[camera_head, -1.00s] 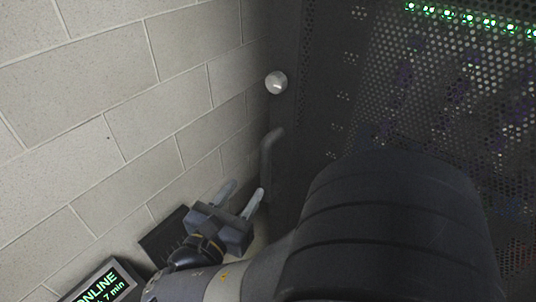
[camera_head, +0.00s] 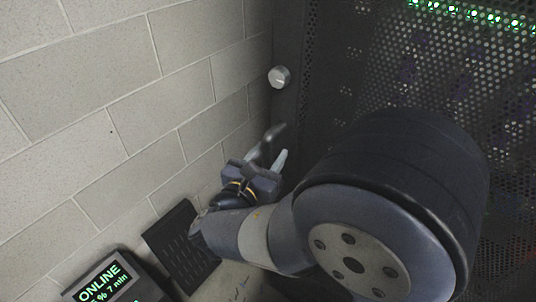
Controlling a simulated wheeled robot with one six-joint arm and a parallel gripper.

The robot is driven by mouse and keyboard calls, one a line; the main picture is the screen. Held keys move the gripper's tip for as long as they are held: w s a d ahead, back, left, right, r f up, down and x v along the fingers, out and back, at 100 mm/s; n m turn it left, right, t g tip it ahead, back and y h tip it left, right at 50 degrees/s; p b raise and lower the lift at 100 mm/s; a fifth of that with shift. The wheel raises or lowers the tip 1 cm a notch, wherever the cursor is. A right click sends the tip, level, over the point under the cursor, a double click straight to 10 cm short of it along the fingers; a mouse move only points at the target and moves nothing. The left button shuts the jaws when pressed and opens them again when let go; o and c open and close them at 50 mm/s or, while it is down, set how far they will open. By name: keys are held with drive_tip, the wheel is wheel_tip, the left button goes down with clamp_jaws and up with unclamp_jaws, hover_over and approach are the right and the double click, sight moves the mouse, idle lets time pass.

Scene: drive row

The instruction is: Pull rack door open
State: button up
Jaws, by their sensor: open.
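The rack door (camera_head: 330,100) is a dark perforated panel filling the right side of the head view. It appears shut. Its dark handle (camera_head: 278,131) stands at the door's left edge, partly hidden behind my gripper. A round silver knob (camera_head: 279,77) sits above the handle. My gripper (camera_head: 268,157) is open, its two pale fingers pointing up toward the handle. The fingers are at the handle's lower part. I cannot tell whether they touch it or stand on either side of it.
A pale block wall (camera_head: 120,120) runs close along the left. A dark box with a green "ONLINE" display (camera_head: 105,284) stands at the lower left, beside a dark slotted panel (camera_head: 180,245). Green lights (camera_head: 470,13) glow behind the mesh. My arm covers the lower right.

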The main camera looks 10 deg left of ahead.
clamp_jaws()
idle(0.4)
